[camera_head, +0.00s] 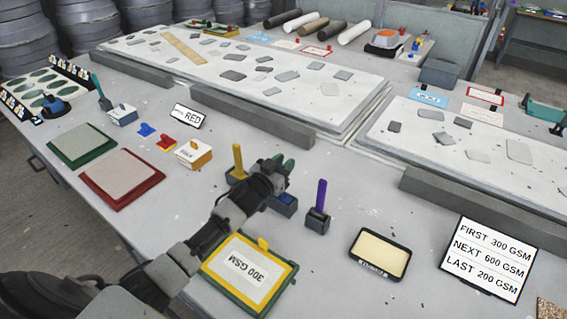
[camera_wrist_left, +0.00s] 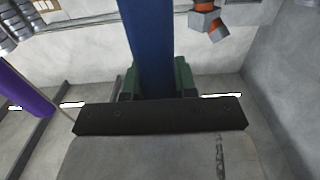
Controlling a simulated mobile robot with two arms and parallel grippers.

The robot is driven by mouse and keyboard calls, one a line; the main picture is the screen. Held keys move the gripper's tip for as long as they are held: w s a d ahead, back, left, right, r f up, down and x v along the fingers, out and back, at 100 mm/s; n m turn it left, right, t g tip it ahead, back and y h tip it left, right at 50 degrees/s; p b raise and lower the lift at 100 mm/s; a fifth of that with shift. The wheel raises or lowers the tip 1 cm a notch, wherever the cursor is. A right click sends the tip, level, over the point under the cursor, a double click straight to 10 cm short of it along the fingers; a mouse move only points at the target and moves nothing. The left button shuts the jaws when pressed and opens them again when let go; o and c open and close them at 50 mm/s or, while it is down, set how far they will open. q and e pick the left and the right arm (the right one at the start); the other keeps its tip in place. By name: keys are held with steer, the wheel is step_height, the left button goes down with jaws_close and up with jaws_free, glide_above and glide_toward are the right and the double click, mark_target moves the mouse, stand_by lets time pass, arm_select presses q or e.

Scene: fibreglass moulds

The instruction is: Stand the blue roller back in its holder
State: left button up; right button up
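My left gripper (camera_head: 281,166) is over the row of roller holders in the head view. In the left wrist view its green fingers (camera_wrist_left: 156,80) close on both sides of the blue roller (camera_wrist_left: 149,45), whose blue shaft fills the gap. The gripper hides the roller in the head view. A blue block (camera_head: 286,204), apparently the holder, sits just below the gripper; whether the roller touches it cannot be seen. A yellow-handled tool (camera_head: 238,160) stands on the left and a purple-handled one (camera_head: 320,196) stands in a dark holder on the right. My right gripper is out of view.
A yellow-green framed 300 GSM tray (camera_head: 217,285) lies under my left arm. A black-rimmed tray (camera_head: 380,255) and an order sign (camera_head: 492,258) are to the right. Grey bars (camera_head: 250,118) edge the mould slabs behind. Bare table shows around the purple tool.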

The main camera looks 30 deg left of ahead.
arm_select(q)
steer(key=o, duration=0.5)
steer(key=shift+o, duration=0.2)
steer(key=shift+s, duration=0.15)
steer(key=shift+s+a+f, duration=0.1)
steer(key=shift+s, duration=0.2)
steer(key=s+a+b, duration=0.1)
steer(key=s, duration=0.9)
steer(key=shift+a+b, duration=0.15)
steer(key=shift+b, duration=0.2)
